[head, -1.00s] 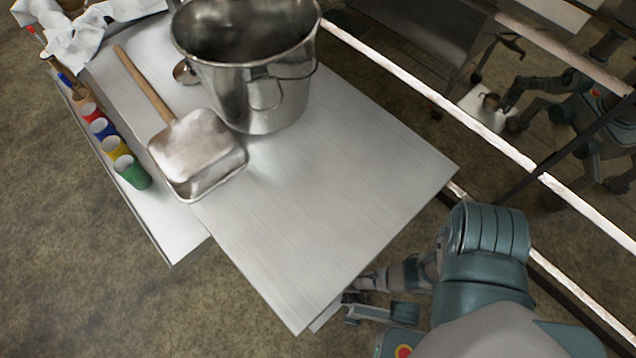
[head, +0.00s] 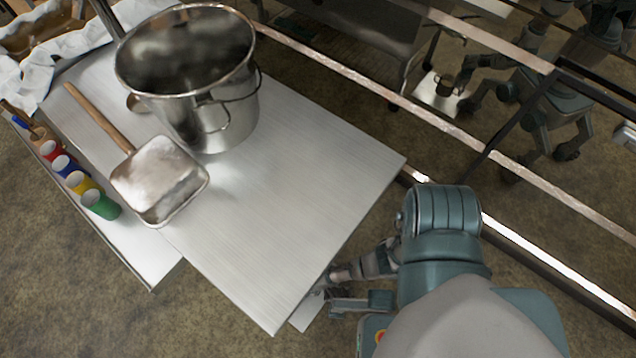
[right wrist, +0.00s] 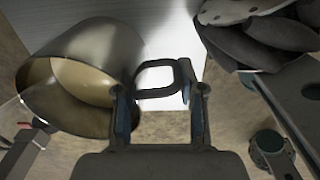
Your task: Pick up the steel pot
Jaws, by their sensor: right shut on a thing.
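In the right wrist view a steel pot (right wrist: 108,45) with a tan inside lies to the left of my right gripper (right wrist: 158,92), its mouth facing the lower left. Its dark loop handle (right wrist: 157,68) is between the fingers, and the gripper is shut on it. The pot is over or beside a pale surface; I cannot tell whether it touches it. In the head view my right arm reaches down at the near table corner, and the pot is hidden there. A large steel bucket (head: 215,118) stands upright on the table. My left gripper is not in view.
The steel table (head: 290,180) holds a scoop with a wooden handle (head: 155,180) and has a clear near half. Metal rails (head: 400,98) run on the right; a robot figure shows beyond.

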